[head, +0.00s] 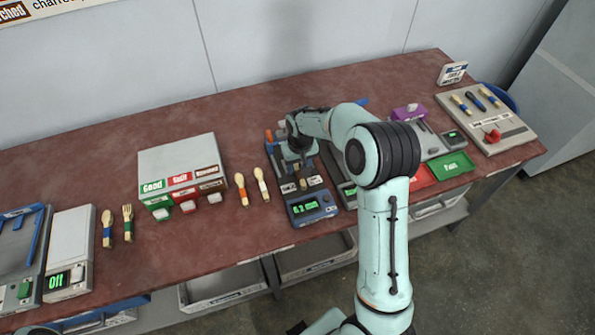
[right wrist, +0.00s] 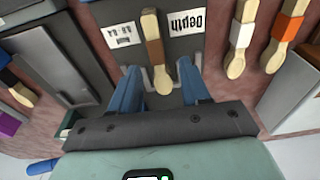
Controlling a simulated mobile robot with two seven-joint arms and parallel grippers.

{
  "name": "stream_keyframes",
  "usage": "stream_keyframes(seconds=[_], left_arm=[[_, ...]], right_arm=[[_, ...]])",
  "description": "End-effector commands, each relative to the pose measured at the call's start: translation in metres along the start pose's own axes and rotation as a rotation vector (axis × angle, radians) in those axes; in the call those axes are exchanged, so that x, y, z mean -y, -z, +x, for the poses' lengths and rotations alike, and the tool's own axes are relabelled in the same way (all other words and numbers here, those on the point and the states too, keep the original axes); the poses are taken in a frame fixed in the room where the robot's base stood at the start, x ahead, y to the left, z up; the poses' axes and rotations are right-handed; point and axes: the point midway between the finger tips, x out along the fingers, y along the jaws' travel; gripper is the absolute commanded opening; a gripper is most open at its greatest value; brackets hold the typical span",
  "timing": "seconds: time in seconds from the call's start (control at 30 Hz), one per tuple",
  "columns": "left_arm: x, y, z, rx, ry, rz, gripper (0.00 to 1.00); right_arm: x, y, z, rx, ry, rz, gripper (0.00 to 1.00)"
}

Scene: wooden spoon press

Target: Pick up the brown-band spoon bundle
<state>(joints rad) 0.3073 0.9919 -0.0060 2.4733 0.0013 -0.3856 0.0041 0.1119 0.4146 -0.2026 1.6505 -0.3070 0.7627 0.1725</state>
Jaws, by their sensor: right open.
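The brown-band spoon bundle (right wrist: 153,50) lies on a dark gauge plate marked "Depth" (right wrist: 186,22) in the right wrist view, its bowl toward my gripper. In the head view a small part of the bundle (head: 303,184) shows just in front of my right gripper. My right gripper (right wrist: 158,82) is open, its two blue fingers standing on either side of the spoon's bowl end, with gaps visible. In the head view the right gripper (head: 300,163) is over the gauge station and its fingertips are largely hidden. My left gripper is not in view.
An orange-band spoon (head: 241,189) and a white-band spoon (head: 262,184) lie left of the gauge (head: 311,206). A box with labelled drawers (head: 178,160) stands further left. A red tray and a green tray (head: 452,166) are at right. The table's back left is clear.

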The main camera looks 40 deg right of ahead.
Motion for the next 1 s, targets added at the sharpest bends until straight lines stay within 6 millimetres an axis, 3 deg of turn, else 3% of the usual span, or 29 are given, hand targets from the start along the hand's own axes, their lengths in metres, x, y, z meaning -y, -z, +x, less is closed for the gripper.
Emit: stream_keyframes(seconds=[0.23,0.53,0.67,0.7,1.0], left_arm=[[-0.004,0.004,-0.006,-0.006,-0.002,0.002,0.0],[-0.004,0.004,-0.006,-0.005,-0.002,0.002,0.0],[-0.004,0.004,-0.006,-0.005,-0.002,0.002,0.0],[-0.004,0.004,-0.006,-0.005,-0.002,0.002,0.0],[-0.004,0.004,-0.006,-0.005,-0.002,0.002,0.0]], right_arm=[[-0.003,0.004,0.034,0.0,0.0,0.0,0.46],[-0.003,0.003,0.039,0.0,0.0,0.0,0.46],[-0.003,0.003,0.039,-0.001,0.0,0.0,0.04],[-0.003,0.003,0.039,-0.001,0.0,0.0,0.0],[-0.003,0.004,0.038,-0.001,0.0,0.0,0.0]])
